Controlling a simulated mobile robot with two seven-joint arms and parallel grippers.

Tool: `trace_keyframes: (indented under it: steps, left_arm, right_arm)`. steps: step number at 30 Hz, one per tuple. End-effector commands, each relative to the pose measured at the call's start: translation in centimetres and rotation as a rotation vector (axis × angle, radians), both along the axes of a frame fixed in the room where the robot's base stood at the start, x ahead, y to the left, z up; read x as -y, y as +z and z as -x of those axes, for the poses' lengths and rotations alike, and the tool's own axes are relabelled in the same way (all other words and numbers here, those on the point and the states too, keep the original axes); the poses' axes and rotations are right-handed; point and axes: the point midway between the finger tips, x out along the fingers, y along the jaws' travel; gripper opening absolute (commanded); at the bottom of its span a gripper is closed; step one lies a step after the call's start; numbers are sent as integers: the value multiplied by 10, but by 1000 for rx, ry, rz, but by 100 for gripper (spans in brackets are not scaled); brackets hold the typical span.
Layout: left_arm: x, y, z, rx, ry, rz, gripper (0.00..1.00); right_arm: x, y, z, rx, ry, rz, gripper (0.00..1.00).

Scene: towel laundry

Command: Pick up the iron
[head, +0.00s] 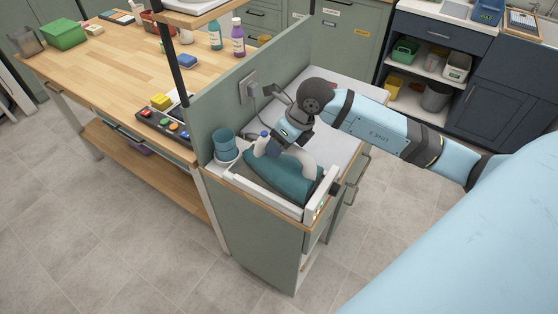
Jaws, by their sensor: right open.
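A large dark-teal body (273,176), which looks like the iron, lies in a white tray (272,200) on the counter behind the green partition. Pale curved parts show at its top and right side; I cannot tell whether they are its handle. My right gripper (272,147) reaches in from the right and points down just above the teal body. It is open, but its fingertips are small and partly hidden, so contact is unclear. My left gripper is not in view.
A teal cup (224,144) stands left of the tray. A wall socket (249,88) with a cord is on the green partition (225,100). The white counter (335,135) is partly clear. A wooden workbench (120,60) with bottles and boxes stands at left.

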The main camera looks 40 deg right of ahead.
Motion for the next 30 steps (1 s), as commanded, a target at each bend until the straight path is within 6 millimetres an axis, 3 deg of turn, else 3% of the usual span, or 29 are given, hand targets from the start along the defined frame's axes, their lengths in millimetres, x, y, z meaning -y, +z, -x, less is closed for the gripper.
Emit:
trace_keyframes:
  steps: [10, 18, 30]
  left_arm:
    - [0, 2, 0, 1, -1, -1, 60]
    - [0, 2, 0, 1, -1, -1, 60]
    - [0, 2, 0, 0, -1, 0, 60]
  right_arm:
    - [-3, -11, -3, -1, 1, 1, 60]
    - [-3, -10, -3, 0, 1, 0, 0]
    - [-3, -10, -3, 1, 1, 1, 0]
